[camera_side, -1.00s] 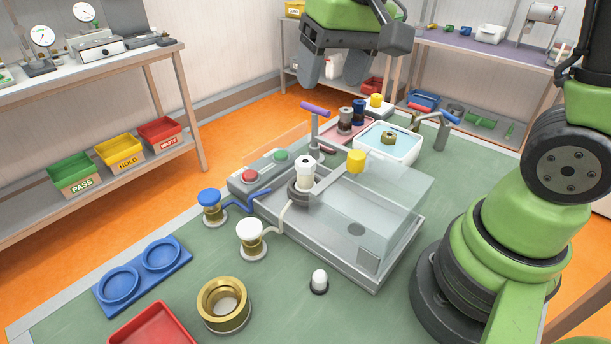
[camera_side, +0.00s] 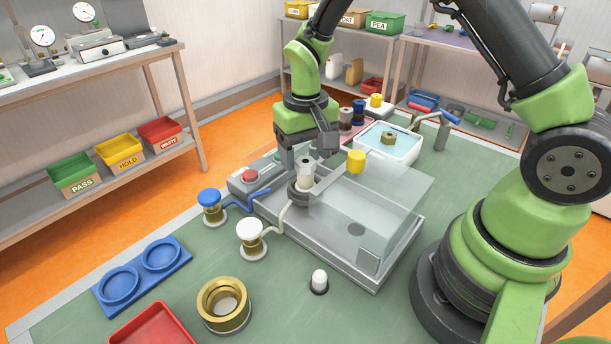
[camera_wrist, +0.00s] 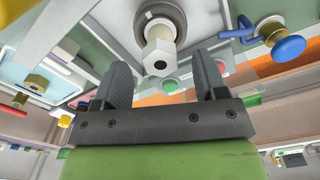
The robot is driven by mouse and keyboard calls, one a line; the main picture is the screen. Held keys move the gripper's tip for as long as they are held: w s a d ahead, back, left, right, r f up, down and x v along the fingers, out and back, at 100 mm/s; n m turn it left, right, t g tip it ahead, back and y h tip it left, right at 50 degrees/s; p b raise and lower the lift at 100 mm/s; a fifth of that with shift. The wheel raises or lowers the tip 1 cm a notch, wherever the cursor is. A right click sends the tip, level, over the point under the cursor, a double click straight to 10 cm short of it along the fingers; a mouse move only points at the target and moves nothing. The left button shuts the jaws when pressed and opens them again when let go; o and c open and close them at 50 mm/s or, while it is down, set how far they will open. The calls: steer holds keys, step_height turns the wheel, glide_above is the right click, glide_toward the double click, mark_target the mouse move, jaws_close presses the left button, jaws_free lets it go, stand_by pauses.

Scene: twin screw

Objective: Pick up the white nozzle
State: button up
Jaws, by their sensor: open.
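The white nozzle (camera_side: 305,178) stands upright in a dark round collar on the grey machine in the side view. In the wrist view its white hexagonal end (camera_wrist: 158,60) with a dark hole faces the camera. My gripper (camera_side: 305,157) points down just behind and above the nozzle in the side view. In the wrist view the jaws of my gripper (camera_wrist: 160,68) are apart, with the nozzle's end showing in the gap between the fingertips. I cannot tell whether the fingers are level with it. Nothing is held.
A clear cover (camera_side: 385,200) and a yellow knob (camera_side: 356,161) are right of the nozzle. A blue-topped valve (camera_side: 209,197) and a white-topped valve (camera_side: 250,231) stand in front left. A white tray (camera_side: 412,156) lies behind right. The green bench top is free around the small white-capped part (camera_side: 319,279).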

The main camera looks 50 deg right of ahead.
mark_target(306, 161)
step_height(306, 161, down, 3)
steer(key=shift+f, duration=0.15)
steer(key=c, duration=1)
